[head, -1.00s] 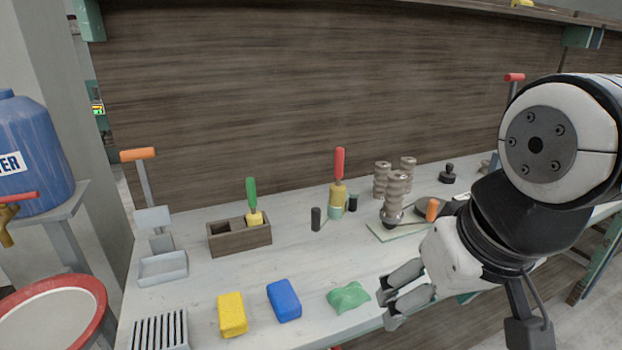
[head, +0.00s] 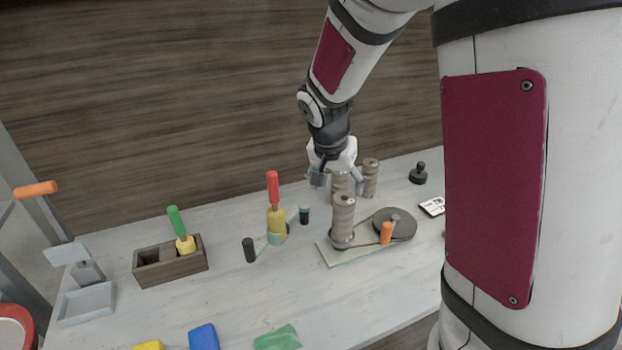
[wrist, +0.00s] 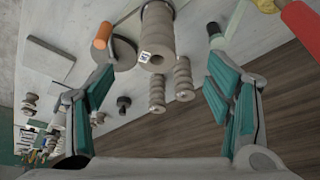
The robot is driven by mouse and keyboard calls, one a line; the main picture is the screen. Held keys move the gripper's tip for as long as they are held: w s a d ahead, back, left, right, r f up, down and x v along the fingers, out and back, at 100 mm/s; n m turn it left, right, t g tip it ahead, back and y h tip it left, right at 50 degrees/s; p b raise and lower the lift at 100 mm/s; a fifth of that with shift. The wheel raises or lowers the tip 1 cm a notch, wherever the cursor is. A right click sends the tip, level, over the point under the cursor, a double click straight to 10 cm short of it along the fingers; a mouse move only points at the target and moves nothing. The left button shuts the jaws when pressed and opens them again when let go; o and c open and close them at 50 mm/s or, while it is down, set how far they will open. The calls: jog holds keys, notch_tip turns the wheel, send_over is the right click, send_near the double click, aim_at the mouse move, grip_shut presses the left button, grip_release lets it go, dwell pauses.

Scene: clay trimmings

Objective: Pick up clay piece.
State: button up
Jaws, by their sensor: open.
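Several grey-brown ribbed columns, clay-like in look, stand on the worktable; I cannot tell which is the named clay piece. The front column (head: 342,220) stands upright on a small board with a disc. Two thinner ones are behind it, the right one (head: 370,178) clear and the other partly hidden by my gripper (head: 338,184). My gripper is open and empty, pointing down over the columns. In the wrist view, the front column (wrist: 158,35) shows between the spread fingers, with the two thinner columns (wrist: 183,78) below it. A green lump (head: 278,337) lies at the table's front edge.
A yellow tool with a red handle (head: 273,190) and a dark cylinder (head: 249,250) stand left of the board (head: 335,257). A wooden box (head: 170,265) is farther left. The wooden wall (head: 150,110) is close behind.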

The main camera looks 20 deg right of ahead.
aim_at(341, 199)
jog(key=x, duration=0.6)
jog(key=w+x, duration=0.1)
jog(key=x, duration=0.2)
jog(key=shift+d, duration=0.35)
jog(key=d+f, duration=0.1)
jog(key=w+d+f+p, duration=0.1)
jog(key=f, duration=0.1)
jog(key=shift+f, duration=0.3)
jog(key=shift+w+d+f, duration=0.15)
jog(key=shift+d+f, duration=0.05)
jog(key=shift+f, duration=0.3)
jog(key=shift+c, duration=0.6)
jog(key=c, duration=1.4)
grip_shut()
